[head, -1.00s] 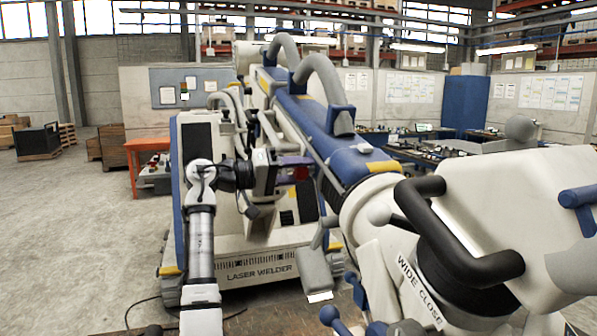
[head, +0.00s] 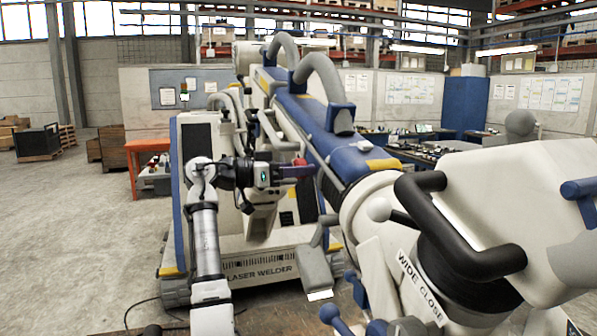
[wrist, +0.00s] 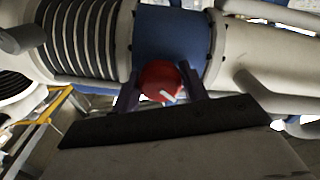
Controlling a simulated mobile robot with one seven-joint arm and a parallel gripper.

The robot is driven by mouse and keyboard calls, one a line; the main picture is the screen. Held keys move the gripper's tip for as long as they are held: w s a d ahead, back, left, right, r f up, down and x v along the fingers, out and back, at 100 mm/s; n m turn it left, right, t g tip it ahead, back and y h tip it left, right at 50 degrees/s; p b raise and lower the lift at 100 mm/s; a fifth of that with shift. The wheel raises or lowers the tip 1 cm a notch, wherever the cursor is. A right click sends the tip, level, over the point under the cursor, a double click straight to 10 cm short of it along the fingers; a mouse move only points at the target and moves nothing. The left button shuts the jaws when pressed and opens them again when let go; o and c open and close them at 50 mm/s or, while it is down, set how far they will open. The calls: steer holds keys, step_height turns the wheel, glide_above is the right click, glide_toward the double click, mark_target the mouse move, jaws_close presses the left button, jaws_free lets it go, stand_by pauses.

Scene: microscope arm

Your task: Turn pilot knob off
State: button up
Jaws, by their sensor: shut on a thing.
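The pilot knob is a red round knob (wrist: 160,80) with a white pointer mark, on a blue band (wrist: 172,35) of the machine's arm in the wrist view. The mark points toward the lower right in that picture. My gripper (wrist: 160,84) is shut on the knob, one dark finger on each side. In the head view my gripper (head: 296,171) reaches right from my wrist, with the red knob (head: 301,168) at its fingertips.
The large white and blue laser welder (head: 262,266) stands in front of me. Its thick arm (head: 345,150) and black handle (head: 465,250) fill the right side. A ribbed hose (wrist: 85,38) runs beside the blue band. Open floor (head: 80,220) lies left.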

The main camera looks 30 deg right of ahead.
steer(key=m+b, duration=0.1)
steer(key=m, duration=0.6)
stand_by(0.6)
steer(key=o, duration=1)
steer(key=shift+a, duration=0.15)
steer(key=b+v, duration=0.4)
steer(key=v, duration=0.9)
steer(key=shift+a, duration=0.3)
